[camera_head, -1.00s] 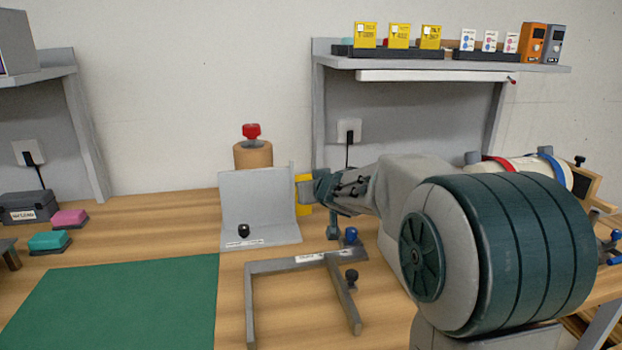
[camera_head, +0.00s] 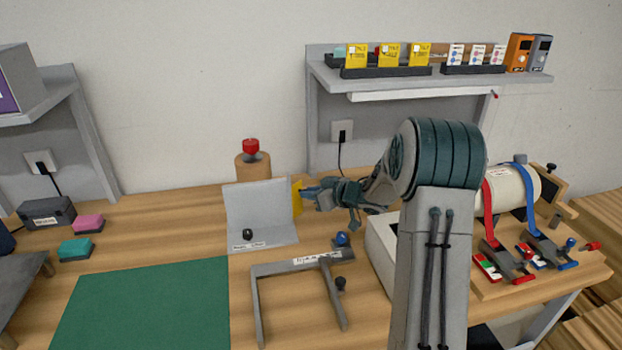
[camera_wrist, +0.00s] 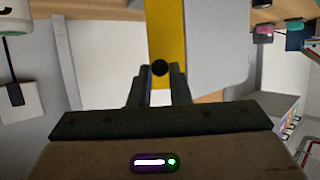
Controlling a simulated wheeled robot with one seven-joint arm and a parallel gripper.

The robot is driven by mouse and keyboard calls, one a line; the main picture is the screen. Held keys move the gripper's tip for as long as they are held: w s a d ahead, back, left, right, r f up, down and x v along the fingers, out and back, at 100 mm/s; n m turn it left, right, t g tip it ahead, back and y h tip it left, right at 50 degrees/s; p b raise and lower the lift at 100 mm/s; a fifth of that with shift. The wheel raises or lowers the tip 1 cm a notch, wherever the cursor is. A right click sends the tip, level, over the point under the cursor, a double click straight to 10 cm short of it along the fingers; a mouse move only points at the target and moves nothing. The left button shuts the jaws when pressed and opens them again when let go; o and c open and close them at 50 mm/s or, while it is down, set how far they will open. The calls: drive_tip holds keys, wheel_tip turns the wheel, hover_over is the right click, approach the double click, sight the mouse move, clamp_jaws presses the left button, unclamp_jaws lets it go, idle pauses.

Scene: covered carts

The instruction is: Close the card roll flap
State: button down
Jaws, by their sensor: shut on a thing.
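A brown card roll (camera_head: 254,169) with a red knob (camera_head: 250,146) on top stands behind an upright grey plate (camera_head: 258,208) on the table. A narrow yellow piece (camera_head: 297,199), seemingly the flap, stands upright at the plate's right edge. My gripper (camera_head: 305,191) reaches it from the right. In the wrist view the yellow piece (camera_wrist: 163,30) runs up from between my fingers, and a round black knob (camera_wrist: 159,68) on it sits between the fingertips. My gripper (camera_wrist: 160,84) is shut on this knob. The yellow piece's far edge is partly hidden.
A grey frame (camera_head: 296,262) with a black knob and a blue knob (camera_head: 342,239) lies in front of the plate. A green mat (camera_head: 150,310) covers the left front. A shelf (camera_head: 430,78) stands behind. A strapped white roll (camera_head: 510,190) is at the right.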

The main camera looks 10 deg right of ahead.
sight(301, 188)
drive_tip(key=n+g+y+p, duration=0.1)
drive_tip(key=p, duration=0.1)
drive_tip(key=w+n+y+p, duration=0.1)
drive_tip(key=p, duration=0.2)
drive_tip(key=shift+w+d+r+g, duration=0.1)
drive_tip(key=shift+d+r+g, duration=0.1)
drive_tip(key=shift+r+g, duration=0.2)
drive_tip(key=shift+w+f+n+g+y+p, duration=0.15)
drive_tip(key=shift+w+n+g+y+p, duration=0.2)
drive_tip(key=shift+n+g+y+p, duration=0.45)
drive_tip(key=n+g, duration=0.1)
drive_tip(key=w+n+g+p, duration=0.1)
drive_tip(key=n+y, duration=0.1)
drive_tip(key=shift+w+f+g+p, duration=0.2)
drive_tip(key=shift+f+g+p, duration=0.1)
drive_tip(key=shift+g, duration=0.1)
drive_tip(key=n+g, duration=0.1)
drive_tip(key=w+n+g+b, duration=0.1)
drive_tip(key=g, duration=0.1)
drive_tip(key=n+g+y+b, duration=0.1)
drive_tip(key=shift+w+a+n, duration=0.3)
drive_tip(key=shift+a+n, duration=0.05)
drive_tip(key=shift+n, duration=0.05)
drive_tip(key=shift+g, duration=0.4)
drive_tip(key=shift+a, duration=0.1)
